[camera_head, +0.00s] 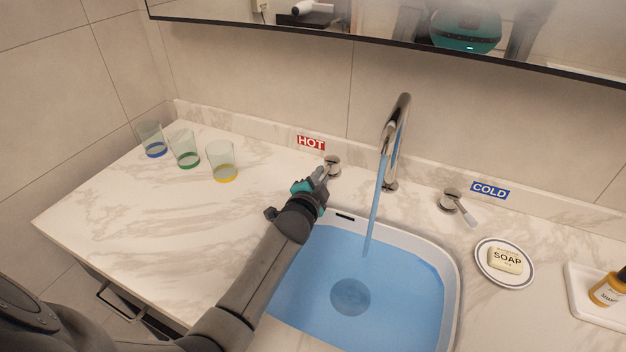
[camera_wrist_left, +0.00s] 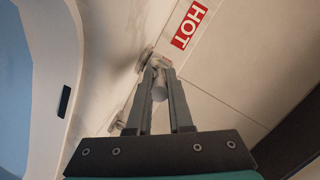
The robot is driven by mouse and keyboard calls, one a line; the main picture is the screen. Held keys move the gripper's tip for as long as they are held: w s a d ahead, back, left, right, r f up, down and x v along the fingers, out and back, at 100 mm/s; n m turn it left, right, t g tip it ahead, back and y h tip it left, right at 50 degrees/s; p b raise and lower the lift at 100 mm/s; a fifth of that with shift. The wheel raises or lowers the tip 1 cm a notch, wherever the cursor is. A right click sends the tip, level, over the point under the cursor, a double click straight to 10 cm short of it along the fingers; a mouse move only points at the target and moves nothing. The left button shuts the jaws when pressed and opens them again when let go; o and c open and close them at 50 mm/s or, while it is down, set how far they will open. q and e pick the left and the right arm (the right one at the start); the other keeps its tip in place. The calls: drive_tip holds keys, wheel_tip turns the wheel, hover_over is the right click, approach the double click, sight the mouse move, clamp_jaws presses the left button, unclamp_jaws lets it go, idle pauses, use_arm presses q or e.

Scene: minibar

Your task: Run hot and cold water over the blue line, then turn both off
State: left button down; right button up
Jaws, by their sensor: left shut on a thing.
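The hot handle (camera_head: 333,165) is a metal tap knob below the red HOT label (camera_head: 311,142). My left gripper (camera_head: 318,178) is shut on the hot handle; in the left wrist view its fingers (camera_wrist_left: 160,85) are on either side of the lever. The cold handle (camera_head: 459,206) is by the blue COLD label (camera_head: 490,190), its lever pointing to the lower right, with no gripper at it. A blue water stream (camera_head: 374,215) falls from the tall spout (camera_head: 396,125) into the sink (camera_head: 452,290). Blue water fills the basin; I cannot make out a separate blue line. My right gripper is out of view.
Three glasses with blue (camera_head: 152,140), green (camera_head: 185,150) and yellow (camera_head: 222,162) bases stand at the back left. A soap dish (camera_head: 527,274) and a tray with a bottle (camera_head: 606,290) are at the right. A mirror hangs above.

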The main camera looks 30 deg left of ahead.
use_arm(q)
drive_tip(key=shift+d+f, duration=0.1)
drive_tip(key=shift+f, duration=0.05)
drive_tip(key=c, duration=0.8)
unclamp_jaws()
drive_tip(key=shift+c, duration=0.2)
drive_tip(key=p+v, duration=0.3)
drive_tip(key=v, duration=1.2)
drive_tip(key=shift+p, duration=0.35)
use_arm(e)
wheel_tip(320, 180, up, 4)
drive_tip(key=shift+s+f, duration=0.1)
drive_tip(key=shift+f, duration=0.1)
use_arm(q)
drive_tip(key=shift+s+d, duration=0.1)
drive_tip(key=shift+s, duration=0.05)
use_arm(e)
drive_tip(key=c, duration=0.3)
use_arm(q)
drive_tip(key=shift+r, duration=0.3)
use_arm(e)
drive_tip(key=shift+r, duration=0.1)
